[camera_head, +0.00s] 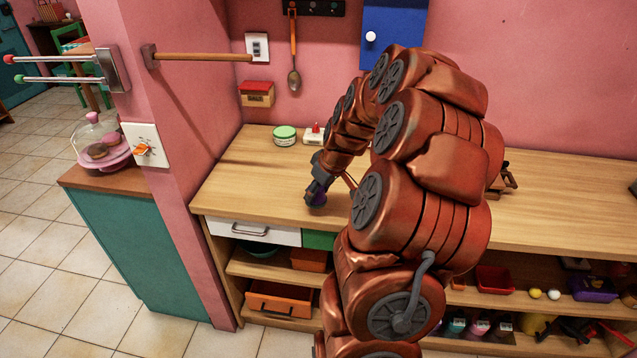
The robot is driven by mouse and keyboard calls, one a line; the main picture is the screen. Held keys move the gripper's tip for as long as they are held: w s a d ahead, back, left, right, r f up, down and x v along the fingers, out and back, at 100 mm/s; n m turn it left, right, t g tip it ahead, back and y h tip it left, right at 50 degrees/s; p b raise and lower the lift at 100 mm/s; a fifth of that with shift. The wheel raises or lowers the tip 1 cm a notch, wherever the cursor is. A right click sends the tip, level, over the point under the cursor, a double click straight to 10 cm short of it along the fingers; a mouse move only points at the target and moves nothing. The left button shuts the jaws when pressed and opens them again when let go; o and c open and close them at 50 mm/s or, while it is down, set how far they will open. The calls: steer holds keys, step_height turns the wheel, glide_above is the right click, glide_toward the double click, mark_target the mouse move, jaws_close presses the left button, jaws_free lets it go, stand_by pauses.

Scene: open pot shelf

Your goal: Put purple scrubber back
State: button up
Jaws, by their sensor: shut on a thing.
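My gripper (318,188) is shut on the purple scrubber (316,201), just over the front part of the wooden counter top, left of my arm. Only a small dark purple part of the scrubber shows below the fingers. I cannot tell whether it touches the counter. The counter (245,170) is light wood with open shelves below. My arm hides the middle of the counter and shelves.
Below are a white drawer (253,231), an orange drawer (280,299) and a red bin (495,279). The counter's left part is clear.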

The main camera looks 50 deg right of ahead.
steer(key=w+d, duration=0.1)
steer(key=w+d+p, duration=0.1)
steer(key=w+d, duration=0.1)
steer(key=w+d+p, duration=0.1)
steer(key=d, duration=0.1)
steer(key=shift+w+d+f, duration=0.15)
steer(key=shift+w+f, duration=0.1)
steer(key=shift+w, duration=0.1)
steer(key=shift+f+p, duration=0.8)
steer(key=shift+f, duration=1)
steer(key=shift+f+b, duration=0.25)
steer(key=shift+b, duration=0.05)
steer(key=o, duration=1.1)
steer(key=shift+r, duration=0.1)
steer(key=shift+r, duration=0.1)
